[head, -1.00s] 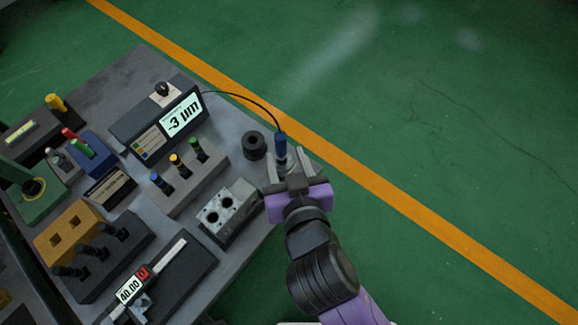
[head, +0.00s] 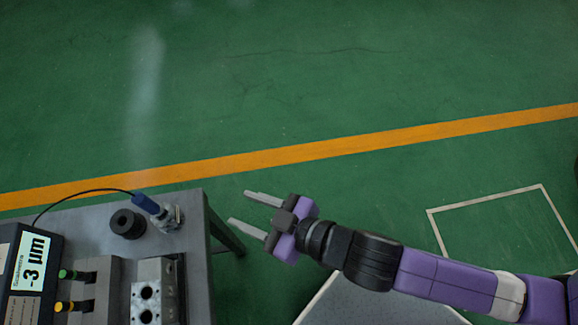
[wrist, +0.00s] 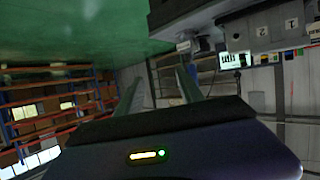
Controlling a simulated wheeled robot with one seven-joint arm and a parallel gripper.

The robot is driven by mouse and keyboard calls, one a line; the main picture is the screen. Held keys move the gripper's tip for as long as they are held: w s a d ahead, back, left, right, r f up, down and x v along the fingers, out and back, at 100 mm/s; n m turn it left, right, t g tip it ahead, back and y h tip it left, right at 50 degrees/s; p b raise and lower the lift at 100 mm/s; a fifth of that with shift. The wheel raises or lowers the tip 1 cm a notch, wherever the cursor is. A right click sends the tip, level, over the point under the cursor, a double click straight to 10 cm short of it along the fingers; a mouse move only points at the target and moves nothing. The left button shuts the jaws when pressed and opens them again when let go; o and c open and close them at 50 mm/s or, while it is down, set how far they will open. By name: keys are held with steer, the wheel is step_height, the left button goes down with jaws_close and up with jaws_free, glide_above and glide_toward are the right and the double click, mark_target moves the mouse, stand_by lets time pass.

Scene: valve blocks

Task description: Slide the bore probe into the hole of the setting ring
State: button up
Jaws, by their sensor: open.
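The bore probe (head: 147,204) has a blue handle with a black cable, and stands tilted at the table's corner. Its lower end meets a small metallic piece (head: 172,217); I cannot tell whether it is inside it or only against it. A black ring-shaped cylinder (head: 127,223) with a dark hole on top, perhaps the setting ring, stands just left of the probe, apart from its metal end. My gripper (head: 237,206) is open and empty, off the table's right edge, its fingers pointing left towards the probe. In the wrist view the space between its fingers (wrist: 158,88) is empty.
The grey table (head: 206,262) ends between probe and gripper. A gauge display (head: 34,262) reading -3 µm, a holder with coloured-tipped pins (head: 90,290) and a two-hole block (head: 147,291) stand on it. Open green floor lies behind. Shelves (wrist: 60,110) show in the wrist view.

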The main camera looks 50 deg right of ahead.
steer(key=s+d+r+m+h, duration=0.1)
steer(key=s+d+r, duration=0.1)
steer(key=s+d, duration=0.2)
steer(key=s+d+r+m+t+h, duration=0.1)
steer(key=s+d, duration=0.4)
steer(key=s, duration=0.6)
step_height(320, 180, up, 3)
steer(key=shift+s+d+f+m+t+h, duration=0.2)
steer(key=shift+s+m+t+h, duration=0.1)
steer(key=shift+m+h, duration=0.5)
